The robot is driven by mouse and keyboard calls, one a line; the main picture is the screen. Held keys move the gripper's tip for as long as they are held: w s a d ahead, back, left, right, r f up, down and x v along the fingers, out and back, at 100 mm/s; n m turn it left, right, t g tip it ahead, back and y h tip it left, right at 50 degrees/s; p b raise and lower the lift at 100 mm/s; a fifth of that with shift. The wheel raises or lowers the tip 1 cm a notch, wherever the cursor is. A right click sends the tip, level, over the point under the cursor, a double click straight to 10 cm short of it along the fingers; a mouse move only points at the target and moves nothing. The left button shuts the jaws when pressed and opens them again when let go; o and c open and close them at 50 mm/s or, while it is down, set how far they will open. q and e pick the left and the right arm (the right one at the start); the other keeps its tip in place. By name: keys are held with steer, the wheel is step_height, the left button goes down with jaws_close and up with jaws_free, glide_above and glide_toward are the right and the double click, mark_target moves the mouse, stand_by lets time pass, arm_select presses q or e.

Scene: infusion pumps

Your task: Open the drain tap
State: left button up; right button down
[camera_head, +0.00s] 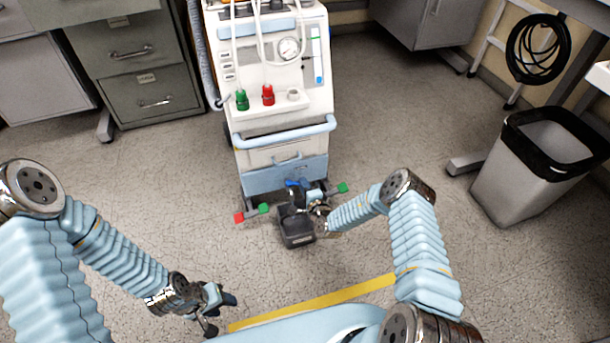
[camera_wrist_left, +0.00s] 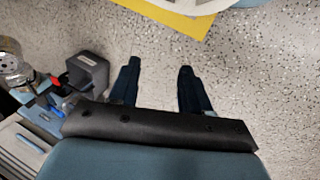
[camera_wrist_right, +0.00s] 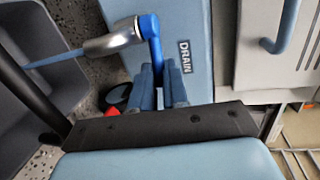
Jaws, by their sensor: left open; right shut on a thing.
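The drain tap is at the low front of the pump cart. Its blue lever (camera_wrist_right: 150,35) and metal body (camera_wrist_right: 112,41) show in the right wrist view, beside a "DRAIN" label (camera_wrist_right: 185,57). In the head view the blue lever (camera_head: 293,184) is small and partly covered by my arm. My right gripper (camera_wrist_right: 160,72) is shut on the lever's end, which goes between its fingertips. It also shows in the head view (camera_head: 313,206). My left gripper (camera_head: 222,308) is open and empty over the floor at the front left; its fingers stand apart in the left wrist view (camera_wrist_left: 157,75).
A dark open container (camera_head: 298,235) stands on the floor below the tap. The cart (camera_head: 285,130) has a light-blue handle bar and castors with red and green ends. A bin (camera_head: 530,180) stands at the right, grey drawers (camera_head: 140,55) at the back left. A yellow floor strip (camera_head: 330,298) lies nearer.

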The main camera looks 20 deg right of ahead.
arm_select(q)
step_height(320, 180, up, 5)
steer(key=d+p, duration=0.2)
steer(key=p, duration=0.2)
step_height(320, 180, down, 7)
steer(key=a+b, duration=0.2)
steer(key=b, duration=0.5)
steer(key=shift+b, duration=0.3)
arm_select(e)
steer(key=s+a+m+g+h, duration=0.1)
steer(key=m+h, duration=0.2)
steer(key=h, duration=0.1)
steer(key=a+m+g+h, duration=0.1)
steer(key=m+g+h, duration=0.1)
steer(key=m+h, duration=0.2)
steer(key=s+a+m+g+h, duration=0.1)
steer(key=a+m+h, duration=0.1)
steer(key=m+h, duration=0.1)
steer(key=shift+s+a+g+h, duration=0.1)
steer(key=shift+s+g+h, duration=0.3)
steer(key=shift+h, duration=0.5)
steer(key=shift+w, duration=0.1)
steer(key=c, duration=1.1)
jaws_free()
